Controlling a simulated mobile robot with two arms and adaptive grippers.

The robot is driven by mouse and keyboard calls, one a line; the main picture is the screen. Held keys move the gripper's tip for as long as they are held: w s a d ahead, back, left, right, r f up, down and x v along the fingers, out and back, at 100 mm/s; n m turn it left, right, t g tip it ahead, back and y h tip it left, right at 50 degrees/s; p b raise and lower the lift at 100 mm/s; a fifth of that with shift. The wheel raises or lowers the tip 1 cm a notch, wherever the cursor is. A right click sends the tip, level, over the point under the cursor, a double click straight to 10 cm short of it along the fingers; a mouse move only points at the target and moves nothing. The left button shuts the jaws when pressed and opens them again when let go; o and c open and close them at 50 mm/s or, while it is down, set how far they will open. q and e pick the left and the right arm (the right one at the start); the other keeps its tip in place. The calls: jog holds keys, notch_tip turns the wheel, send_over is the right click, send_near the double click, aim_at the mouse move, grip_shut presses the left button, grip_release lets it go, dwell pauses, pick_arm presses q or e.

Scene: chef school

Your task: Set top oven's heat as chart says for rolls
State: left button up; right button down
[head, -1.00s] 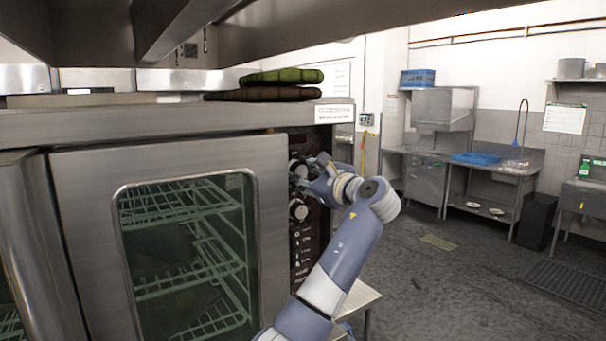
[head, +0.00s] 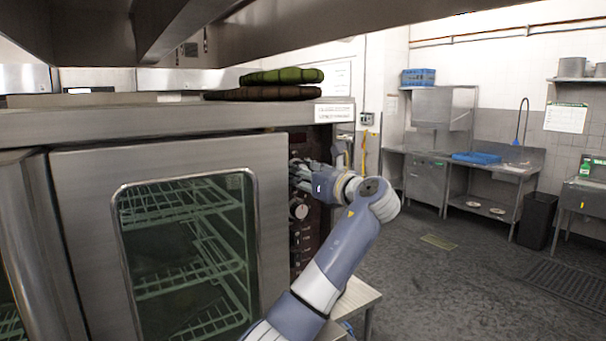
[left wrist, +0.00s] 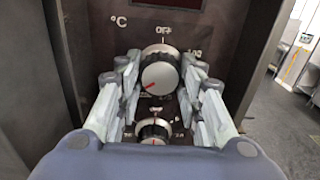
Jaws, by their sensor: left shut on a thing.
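The top oven (head: 75,170) fills the left of the head view, its glass door shut. Its dark control panel (head: 309,245) is on the right side. In the left wrist view, the upper knob (left wrist: 160,75) is round and silver, with "°C" and "OFF" printed around it. Its red mark points to the lower left. My left gripper (left wrist: 160,84) is shut on this knob, one finger on each side; it also shows at the panel in the head view (head: 302,178). My right gripper is not in view.
A lower knob (left wrist: 153,131) sits just below the held one; it also shows in the head view (head: 299,209). Dark and green mitt-like items (head: 282,77) lie on the oven. A paper sheet (head: 565,117) hangs on the far wall, too small to read.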

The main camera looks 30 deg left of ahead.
pick_arm(q)
jog(key=shift+f, duration=0.3)
jog(key=o, duration=1.1)
jog(key=shift+c, duration=0.2)
jog(key=shift+r, duration=0.1)
jog(key=shift+d, duration=0.15)
jog(key=v, duration=1.2)
jog(key=shift+w, duration=0.1)
